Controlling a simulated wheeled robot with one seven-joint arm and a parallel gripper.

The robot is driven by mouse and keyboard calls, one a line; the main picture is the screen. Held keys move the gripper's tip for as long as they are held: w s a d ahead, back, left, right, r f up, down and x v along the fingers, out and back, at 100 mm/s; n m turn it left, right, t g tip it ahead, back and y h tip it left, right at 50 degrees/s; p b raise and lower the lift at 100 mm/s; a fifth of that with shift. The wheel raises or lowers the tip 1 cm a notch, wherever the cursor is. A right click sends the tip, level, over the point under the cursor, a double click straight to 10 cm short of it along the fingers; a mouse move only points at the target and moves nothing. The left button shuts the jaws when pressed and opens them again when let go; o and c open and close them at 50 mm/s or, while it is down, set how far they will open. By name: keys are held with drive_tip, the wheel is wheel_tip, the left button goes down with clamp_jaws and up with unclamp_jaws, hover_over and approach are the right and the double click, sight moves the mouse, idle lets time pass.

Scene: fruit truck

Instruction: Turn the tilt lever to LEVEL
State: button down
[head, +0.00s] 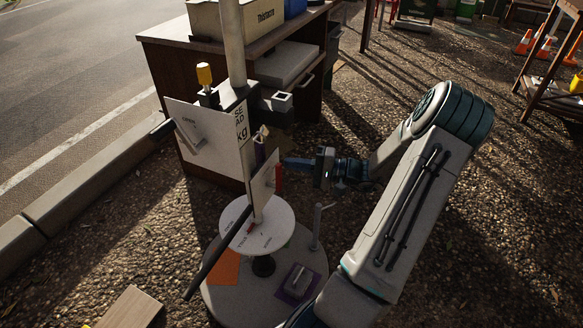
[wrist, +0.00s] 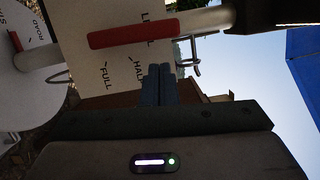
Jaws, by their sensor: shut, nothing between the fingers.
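The tilt lever is a red bar (wrist: 132,33) on a grey shaft, in front of a white panel (wrist: 150,56) in the wrist view. The panel carries the marks HALF and FULL and a word partly covered by the red bar, with L showing at its ends. In the head view the lever (head: 278,178) is a small upright red piece beside the narrow panel (head: 262,187). My gripper (head: 287,161) is close to the right of it; its shut, empty fingers (wrist: 160,72) point at the panel, apart from the red bar. The lever's exact pointing is unclear.
A larger white board (head: 208,140) with an OPEN mark and a grey handle stands left on the same post. Below are a marked white disc (head: 258,212) and a round grey base (head: 235,300). A brown desk (head: 165,75) stands behind.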

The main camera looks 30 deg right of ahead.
drive_tip(key=w+d+p+v, duration=0.1)
drive_tip(key=p+v, duration=0.1)
drive_tip(key=v, duration=0.8)
drive_tip(key=shift+d, duration=0.3)
drive_tip(key=shift+s+f, duration=0.1)
drive_tip(key=shift+s, duration=0.1)
